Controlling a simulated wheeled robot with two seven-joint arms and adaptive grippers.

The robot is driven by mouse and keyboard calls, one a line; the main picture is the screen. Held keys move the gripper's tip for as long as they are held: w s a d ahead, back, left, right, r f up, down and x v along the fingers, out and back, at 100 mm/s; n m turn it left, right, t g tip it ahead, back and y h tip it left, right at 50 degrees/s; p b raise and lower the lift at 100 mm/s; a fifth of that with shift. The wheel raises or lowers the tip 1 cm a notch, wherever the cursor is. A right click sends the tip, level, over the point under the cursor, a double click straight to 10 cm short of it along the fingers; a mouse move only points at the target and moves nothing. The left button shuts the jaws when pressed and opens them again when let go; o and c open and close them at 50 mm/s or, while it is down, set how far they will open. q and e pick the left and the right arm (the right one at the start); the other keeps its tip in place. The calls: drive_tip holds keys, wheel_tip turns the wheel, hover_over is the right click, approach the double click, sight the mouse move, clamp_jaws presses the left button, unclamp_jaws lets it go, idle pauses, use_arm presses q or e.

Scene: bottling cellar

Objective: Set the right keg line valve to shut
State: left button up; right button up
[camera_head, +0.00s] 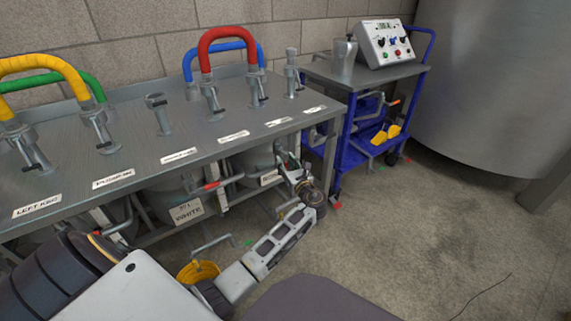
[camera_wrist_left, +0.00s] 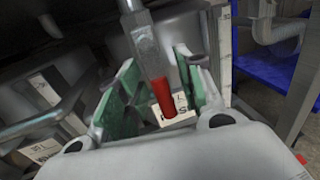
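The right keg line valve (camera_head: 281,153) is under the bench's right end, partly hidden by my left gripper (camera_head: 291,166). In the left wrist view its lever (camera_wrist_left: 148,50) is a grey bar with a red grip (camera_wrist_left: 164,95). The lever runs between the green-padded fingers of my left gripper (camera_wrist_left: 160,85), with gaps visible on both sides. The fingers are apart; I cannot tell whether either touches the lever. A white label lies behind the red grip, partly covered. My right gripper is out of view.
The metal bench (camera_head: 140,150) carries several posts, with a red hose (camera_head: 205,45) and others. Another red-handled valve (camera_head: 218,184) is to the left below it, near a keg label (camera_head: 186,212). A blue cart (camera_head: 345,150) stands right.

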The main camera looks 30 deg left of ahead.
use_arm(q)
clamp_jaws()
idle(0.5)
